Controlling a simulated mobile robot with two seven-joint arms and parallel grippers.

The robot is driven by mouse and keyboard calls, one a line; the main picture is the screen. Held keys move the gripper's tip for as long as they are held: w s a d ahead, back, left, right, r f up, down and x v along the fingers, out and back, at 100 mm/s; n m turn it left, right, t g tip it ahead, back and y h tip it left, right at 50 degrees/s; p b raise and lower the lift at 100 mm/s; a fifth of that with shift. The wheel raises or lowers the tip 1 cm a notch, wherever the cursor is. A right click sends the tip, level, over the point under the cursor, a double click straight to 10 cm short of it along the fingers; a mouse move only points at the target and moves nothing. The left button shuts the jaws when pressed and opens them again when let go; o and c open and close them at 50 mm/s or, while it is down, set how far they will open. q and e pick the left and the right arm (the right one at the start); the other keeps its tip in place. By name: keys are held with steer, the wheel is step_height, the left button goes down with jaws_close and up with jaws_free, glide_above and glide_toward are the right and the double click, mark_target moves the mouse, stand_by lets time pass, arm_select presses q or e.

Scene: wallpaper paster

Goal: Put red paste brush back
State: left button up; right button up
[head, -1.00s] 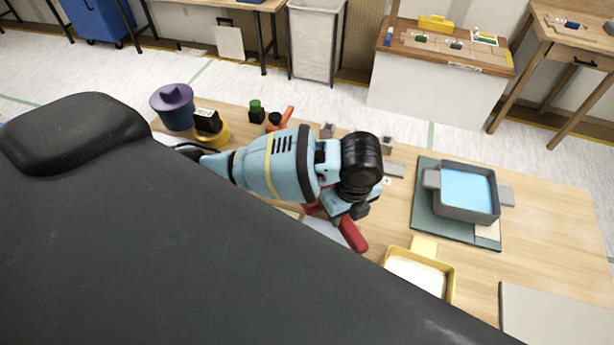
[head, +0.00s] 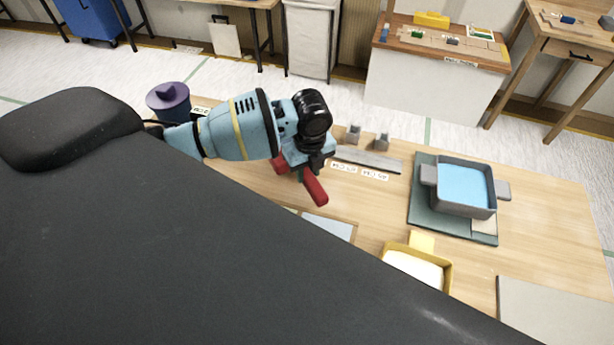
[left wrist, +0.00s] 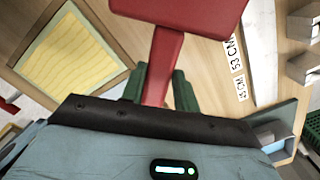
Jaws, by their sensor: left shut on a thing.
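My left gripper (head: 301,168) is shut on a red brush (head: 316,188) above the middle of the workbench. In the left wrist view the green fingers of the gripper (left wrist: 160,88) stand on both sides of the handle of the red brush (left wrist: 165,55), whose wide block runs off the top edge. In the head view part of the brush is hidden behind the gripper. I cannot tell the gap between brush and bench. My right gripper is not in view.
A yellow tray with white contents (head: 415,270) is near the front. A grey basin with blue liquid (head: 464,188) sits on a green mat to the right. A purple pot (head: 168,103) stands at the back left. Two small grey blocks stand behind a grey strip (head: 368,159).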

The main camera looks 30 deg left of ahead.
mark_target(307, 174)
arm_select(q)
steer(key=f, duration=0.3)
steer(key=shift+w+a+f, duration=0.1)
steer(key=shift+a+f, duration=0.15)
steer(key=shift+f, duration=0.05)
steer(key=shift+f, duration=0.15)
steer(key=o, duration=1.1)
steer(key=shift+r, duration=0.5)
steer(key=r, duration=0.7)
steer(key=r+p, duration=0.1)
steer(key=r, duration=0.3)
steer(key=shift+s+d+r, duration=0.2)
steer(key=shift+d, duration=0.1)
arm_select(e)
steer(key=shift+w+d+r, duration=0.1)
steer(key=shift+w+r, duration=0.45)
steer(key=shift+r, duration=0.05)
arm_select(q)
steer(key=shift+f, duration=0.1)
